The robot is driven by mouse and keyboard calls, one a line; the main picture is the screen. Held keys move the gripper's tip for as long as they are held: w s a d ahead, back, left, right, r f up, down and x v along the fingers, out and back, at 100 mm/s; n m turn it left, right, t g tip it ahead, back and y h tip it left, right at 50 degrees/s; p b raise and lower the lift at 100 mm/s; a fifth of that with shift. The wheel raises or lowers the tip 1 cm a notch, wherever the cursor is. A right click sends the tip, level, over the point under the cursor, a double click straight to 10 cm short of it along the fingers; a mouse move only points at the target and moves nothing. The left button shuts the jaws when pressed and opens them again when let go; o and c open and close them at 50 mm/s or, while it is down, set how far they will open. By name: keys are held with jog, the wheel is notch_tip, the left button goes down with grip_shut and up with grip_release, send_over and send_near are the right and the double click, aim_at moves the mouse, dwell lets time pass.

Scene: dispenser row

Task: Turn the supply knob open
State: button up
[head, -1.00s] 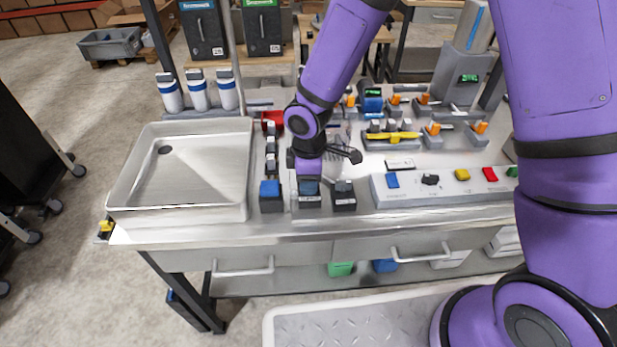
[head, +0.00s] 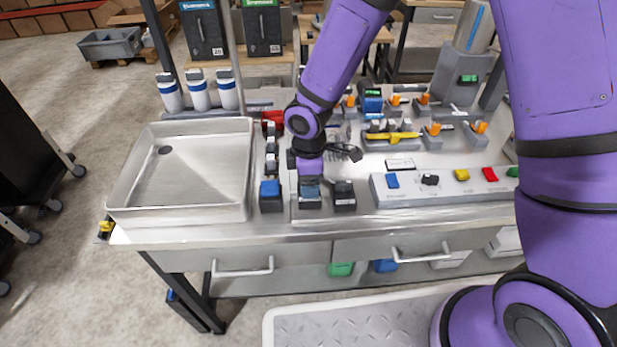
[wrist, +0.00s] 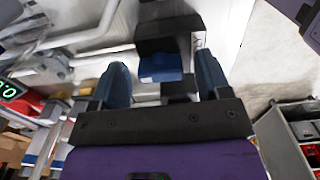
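My gripper (head: 309,184) points down over the middle of three small black units at the bench's front edge. In the wrist view its two blue fingers (wrist: 163,82) are apart. A blue block on a black body shows between them (wrist: 160,67), with no visible grip on it. In the head view the middle unit (head: 309,203) is partly covered by my gripper. The left unit (head: 270,203) has a blue top and the right unit (head: 344,198) a black one. I cannot read the labels, so which part is the supply knob is unclear.
A steel basin (head: 200,175) lies left of the units. A grey panel (head: 450,187) with coloured switches is at the right. Orange-handled valves and a yellow bar (head: 392,135) stand behind it. The bench's front strip is clear.

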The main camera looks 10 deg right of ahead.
jog(key=shift+r, duration=0.1)
notch_tip(320, 180, up, 11)
jog(key=shift+f, duration=0.2)
dwell(0.4)
jog(key=s+d+r+m+t+h, duration=0.1)
jog(key=s+d+r+m+t, duration=0.3)
jog(key=d+r+m, duration=0.85)
jog(key=s+d+r+m+t+y, duration=0.1)
jog(key=s+d+r+m, duration=0.4)
jog(key=s+d+r, duration=0.6)
jog(key=s+d, duration=0.1)
jog(key=s, duration=0.2)
jog(key=shift+s, duration=0.4)
